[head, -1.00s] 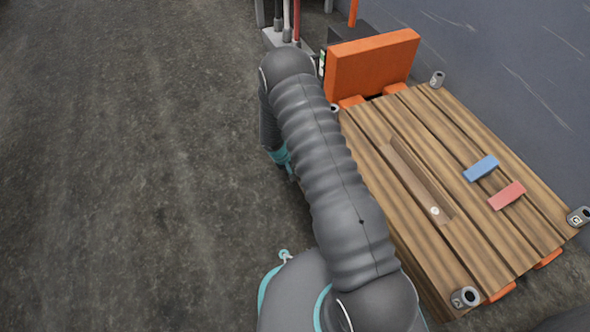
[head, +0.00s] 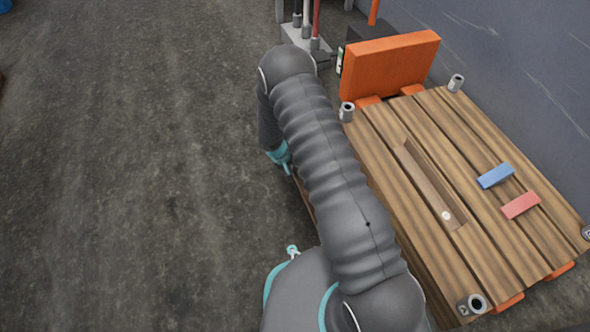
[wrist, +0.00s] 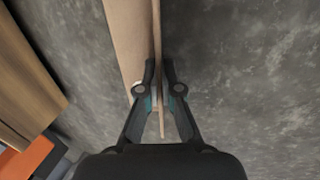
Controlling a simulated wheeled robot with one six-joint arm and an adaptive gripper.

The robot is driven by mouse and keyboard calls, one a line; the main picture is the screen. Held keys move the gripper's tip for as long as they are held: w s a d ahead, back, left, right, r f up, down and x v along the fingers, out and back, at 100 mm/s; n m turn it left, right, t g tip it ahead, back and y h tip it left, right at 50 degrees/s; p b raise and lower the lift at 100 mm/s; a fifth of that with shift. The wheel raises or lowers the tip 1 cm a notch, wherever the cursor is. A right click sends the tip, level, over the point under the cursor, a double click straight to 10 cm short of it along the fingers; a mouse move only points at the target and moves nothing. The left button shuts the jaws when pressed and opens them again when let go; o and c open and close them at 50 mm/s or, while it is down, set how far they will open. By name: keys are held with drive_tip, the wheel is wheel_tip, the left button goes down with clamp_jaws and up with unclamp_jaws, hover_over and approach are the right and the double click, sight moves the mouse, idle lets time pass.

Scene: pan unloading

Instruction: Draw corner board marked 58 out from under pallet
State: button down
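A long light-brown corner board (wrist: 126,38) runs up the wrist view, with a thin upright flange along its right side. My gripper (wrist: 160,72) has its fingers closed on either side of that flange. A pale round spot on the board is partly hidden by the left finger; no number is readable. In the head view, a strip of the board (head: 304,198) shows left of my arm, beside the wooden pallet (head: 385,125); my arm hides the rest. My gripper's teal part shows at the arm's far end, but its fingertips are hidden there.
Another brown angled board (head: 425,180) with a white round tag lies on the pallet, near a blue block (head: 496,176) and a red block (head: 521,205). An orange pallet truck (head: 388,65) stands at the pallet's far end. Floor at left is clear.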

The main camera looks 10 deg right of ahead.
drive_tip(key=shift+s+a, duration=0.25)
drive_tip(key=shift+a, duration=0.85)
drive_tip(key=p+v, duration=0.6)
drive_tip(key=v, duration=0.9)
drive_tip(key=shift+a, duration=0.25)
drive_tip(key=shift+f, duration=0.1)
